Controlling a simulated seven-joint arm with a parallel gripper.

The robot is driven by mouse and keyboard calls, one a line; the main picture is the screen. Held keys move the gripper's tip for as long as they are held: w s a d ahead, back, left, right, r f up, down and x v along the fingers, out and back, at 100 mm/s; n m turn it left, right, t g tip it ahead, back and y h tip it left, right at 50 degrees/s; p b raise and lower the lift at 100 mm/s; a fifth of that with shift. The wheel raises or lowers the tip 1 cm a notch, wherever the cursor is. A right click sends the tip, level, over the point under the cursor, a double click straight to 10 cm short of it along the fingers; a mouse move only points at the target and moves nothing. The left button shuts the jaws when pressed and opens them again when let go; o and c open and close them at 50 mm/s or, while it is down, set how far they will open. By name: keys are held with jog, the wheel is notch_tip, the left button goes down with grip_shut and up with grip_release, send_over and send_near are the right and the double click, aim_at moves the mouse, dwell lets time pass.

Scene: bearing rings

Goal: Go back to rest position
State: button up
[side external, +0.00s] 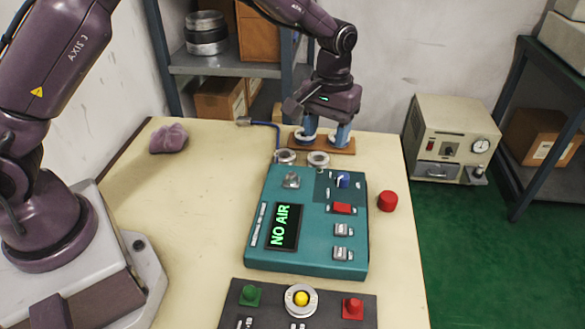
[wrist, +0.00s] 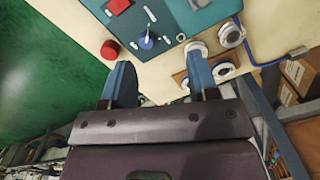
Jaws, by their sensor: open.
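My gripper (side external: 325,138) has two blue fingers spread apart, above the brown board (side external: 328,150) at the back edge of the table. In the wrist view my gripper (wrist: 160,78) shows nothing held between its fingers. Two pale metal rings, one on the left (side external: 285,157) and one on the right (side external: 318,159), sit between the board and the teal control box (side external: 262,245). Another pale ring (wrist: 223,70) lies on the board beside one finger in the wrist view. The box display (side external: 284,227) reads "NO AIR". The fingers partly hide the board.
A red button (side external: 387,201) stands right of the box. A dark panel (side external: 260,311) with green, yellow and red buttons is at the front. A purple lump (side external: 168,139) lies at the back left. A blue hose (side external: 270,126) runs near the board.

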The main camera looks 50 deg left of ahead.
jog(key=s+a+r+m+t, duration=0.2)
jog(key=s+a+r+t, duration=0.1)
jog(key=s+r, duration=0.6)
jog(key=s+a+r+m+t, duration=0.2)
jog(key=s+r, duration=0.7)
jog(key=s, duration=0.9)
jog(key=shift+a+t, duration=0.45)
jog(key=shift+t, duration=0.15)
